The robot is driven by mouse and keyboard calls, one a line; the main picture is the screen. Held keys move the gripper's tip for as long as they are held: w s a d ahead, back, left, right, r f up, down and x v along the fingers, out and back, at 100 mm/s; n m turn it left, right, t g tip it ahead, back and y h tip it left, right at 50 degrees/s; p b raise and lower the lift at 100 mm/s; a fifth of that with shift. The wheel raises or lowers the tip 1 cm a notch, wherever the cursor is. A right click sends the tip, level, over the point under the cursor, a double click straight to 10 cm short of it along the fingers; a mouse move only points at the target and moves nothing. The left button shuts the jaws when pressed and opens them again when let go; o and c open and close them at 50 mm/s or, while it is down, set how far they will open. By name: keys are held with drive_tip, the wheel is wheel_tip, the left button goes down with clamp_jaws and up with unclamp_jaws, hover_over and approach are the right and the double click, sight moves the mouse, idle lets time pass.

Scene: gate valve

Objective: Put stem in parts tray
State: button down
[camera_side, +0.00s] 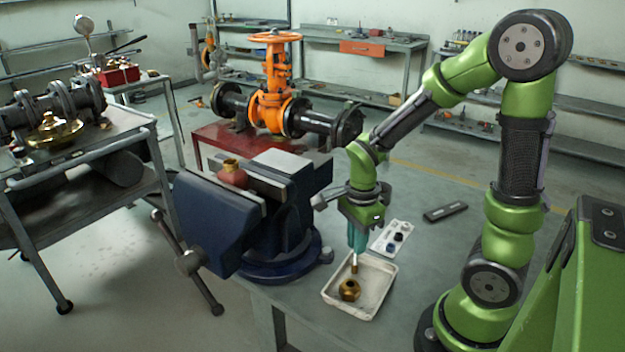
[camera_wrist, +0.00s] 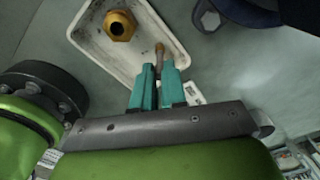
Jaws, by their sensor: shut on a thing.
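My gripper (camera_side: 357,248) points down over the parts tray and is shut on the stem (camera_side: 354,266), a thin brass-coloured rod hanging below the teal fingertips. The white parts tray (camera_side: 376,303) lies on the grey bench. A brass nut-like part (camera_side: 349,290) lies in it. In the wrist view, the stem (camera_wrist: 159,48) shows just beyond the fingertips (camera_wrist: 157,70), in front of the tray (camera_wrist: 85,42), with the brass part (camera_wrist: 119,25) to its left. I cannot tell whether the stem's lower end touches the tray floor.
A blue bench vise (camera_side: 285,220) stands left of the tray, with a reddish, brass-topped part (camera_side: 232,175) in its jaws. A white holder (camera_side: 391,238) with small dark parts lies behind the tray. A flat black item (camera_side: 445,212) lies farther right. The bench right of the tray is clear.

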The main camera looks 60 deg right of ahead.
drive_tip(key=shift+f, duration=0.2)
drive_tip(key=c, duration=1.2)
unclamp_jaws()
drive_tip(key=shift+r, duration=0.15)
wheel_tip(320, 180, up, 12)
drive_tip(key=a+r+n+t, duration=0.1)
drive_tip(key=a+n+t, duration=0.1)
drive_tip(key=n, duration=0.4)
drive_tip(key=s+a+r+n+t+y, duration=0.1)
drive_tip(key=a+r+n+t, duration=0.1)
drive_tip(key=a+n, duration=0.2)
drive_tip(key=s+a+r+n+t+y, duration=0.1)
drive_tip(key=a+r+n+t, duration=0.1)
drive_tip(key=n, duration=0.7)
drive_tip(key=shift+s+a+t, duration=0.1)
drive_tip(key=shift+a+t, duration=0.5)
drive_tip(key=shift+a, duration=0.05)
